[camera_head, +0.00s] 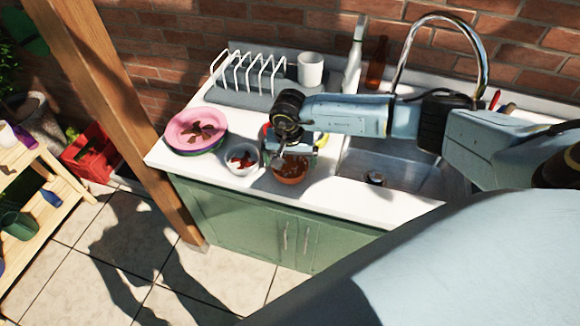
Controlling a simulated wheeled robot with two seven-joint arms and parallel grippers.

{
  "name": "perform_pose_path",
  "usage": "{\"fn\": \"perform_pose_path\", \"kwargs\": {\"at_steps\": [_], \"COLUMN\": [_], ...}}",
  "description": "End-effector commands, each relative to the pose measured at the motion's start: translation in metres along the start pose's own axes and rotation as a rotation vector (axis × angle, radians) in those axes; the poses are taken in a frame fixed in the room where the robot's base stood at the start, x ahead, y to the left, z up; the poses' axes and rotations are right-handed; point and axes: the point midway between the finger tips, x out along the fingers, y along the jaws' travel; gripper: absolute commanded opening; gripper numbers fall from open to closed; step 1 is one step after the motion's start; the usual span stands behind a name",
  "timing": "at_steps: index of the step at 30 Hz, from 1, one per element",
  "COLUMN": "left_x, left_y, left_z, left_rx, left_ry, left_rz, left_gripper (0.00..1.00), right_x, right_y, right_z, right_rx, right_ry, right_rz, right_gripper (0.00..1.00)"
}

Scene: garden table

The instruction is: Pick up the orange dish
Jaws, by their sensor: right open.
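The orange dish (290,175) is a small round bowl near the front edge of the white counter, left of the sink. Something dark red lies inside it. My right gripper (288,160) reaches in from the right and points down over the dish. It is open, with its fingers at the dish's rim and inside. I cannot tell whether they touch it. The wrist hides the dish's back part. My left gripper is not in view.
A white bowl (242,159) with red pieces stands close left of the dish. Stacked plates (187,126), pink on top, lie further left. A white dish rack (247,73), a white cup (311,68) and bottles (353,62) stand behind. The sink (410,168) and its tall tap (483,62) are right.

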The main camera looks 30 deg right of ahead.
Motion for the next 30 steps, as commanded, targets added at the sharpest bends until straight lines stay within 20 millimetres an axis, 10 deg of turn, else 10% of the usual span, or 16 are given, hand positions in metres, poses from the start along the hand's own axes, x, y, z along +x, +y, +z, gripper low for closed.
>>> {"fn": "perform_pose_path", "kwargs": {"at_steps": [13, 21, 30], "left_x": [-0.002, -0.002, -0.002], "left_y": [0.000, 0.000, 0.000], "left_z": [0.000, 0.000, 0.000], "left_rx": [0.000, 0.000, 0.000], "left_ry": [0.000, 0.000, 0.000], "left_rz": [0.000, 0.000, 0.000], "left_gripper": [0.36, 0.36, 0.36], "right_x": [0.022, 0.022, 0.017], "right_y": [0.000, 0.000, -0.001], "right_z": [0.000, 0.000, -0.001], "right_rx": [0.000, 0.001, 0.001], "right_ry": [0.000, 0.000, 0.001], "right_rz": [-0.001, -0.001, -0.002], "right_gripper": [1.00, 0.65, 0.63]}}
